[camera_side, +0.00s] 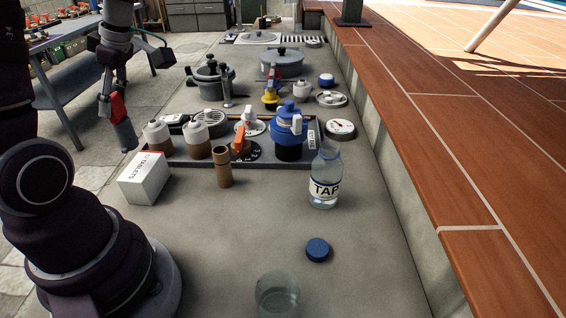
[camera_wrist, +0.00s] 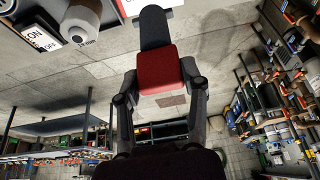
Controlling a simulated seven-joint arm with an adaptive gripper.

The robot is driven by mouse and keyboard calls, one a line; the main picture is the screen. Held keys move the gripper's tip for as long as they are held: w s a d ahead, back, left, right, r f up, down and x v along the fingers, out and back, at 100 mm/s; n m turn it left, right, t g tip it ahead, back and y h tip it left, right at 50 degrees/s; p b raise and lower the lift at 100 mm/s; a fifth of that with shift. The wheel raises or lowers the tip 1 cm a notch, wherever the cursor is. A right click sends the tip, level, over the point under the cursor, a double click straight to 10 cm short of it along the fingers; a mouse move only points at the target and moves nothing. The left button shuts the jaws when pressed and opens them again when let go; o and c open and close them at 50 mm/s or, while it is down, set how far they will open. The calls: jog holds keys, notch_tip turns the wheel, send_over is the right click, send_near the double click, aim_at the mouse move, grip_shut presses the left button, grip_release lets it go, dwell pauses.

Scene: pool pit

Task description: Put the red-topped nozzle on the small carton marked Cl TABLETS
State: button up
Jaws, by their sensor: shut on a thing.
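The red-topped nozzle has a red block top (camera_wrist: 161,72) and a dark grey body (camera_wrist: 155,27). My gripper (camera_wrist: 160,84) is shut on the red top, one finger on each side. In the side view my gripper (camera_side: 114,92) holds the nozzle (camera_side: 123,132) in the air, grey end down and slightly tilted. The small white carton marked Cl TABLETS (camera_side: 144,180) stands on the grey counter, below and to the right of the nozzle. The nozzle is apart from it. A white thing at the top of the wrist view is cut off; I cannot tell if it is the carton.
Two white-and-brown bottles (camera_side: 157,137) and a brown cylinder (camera_side: 223,168) stand near the carton. A blue-topped valve (camera_side: 289,128), a TAP bottle (camera_side: 325,178), a blue cap (camera_side: 317,249) and a clear glass (camera_side: 277,297) are farther right. The front counter is mostly bare.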

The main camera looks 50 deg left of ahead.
aim_at(123, 117)
jog(key=shift+f, duration=2)
jog(key=o, duration=1.2)
jog(key=shift+f, duration=0.15)
jog(key=v, duration=0.8)
jog(key=d+m+t+h, duration=0.1)
jog(key=d+m+t, duration=0.2)
jog(key=d+m, duration=0.3)
jog(key=w+d+m+t+h, duration=0.1)
jog(key=d+m+t, duration=0.2)
jog(key=m, duration=0.9)
jog(key=d+m+t+h, duration=0.1)
jog(key=d+m+t, duration=0.2)
jog(key=d+m, duration=0.6)
jog(key=shift+w+f, duration=0.2)
jog(key=shift+w, duration=0.1)
jog(key=shift+a, duration=0.1)
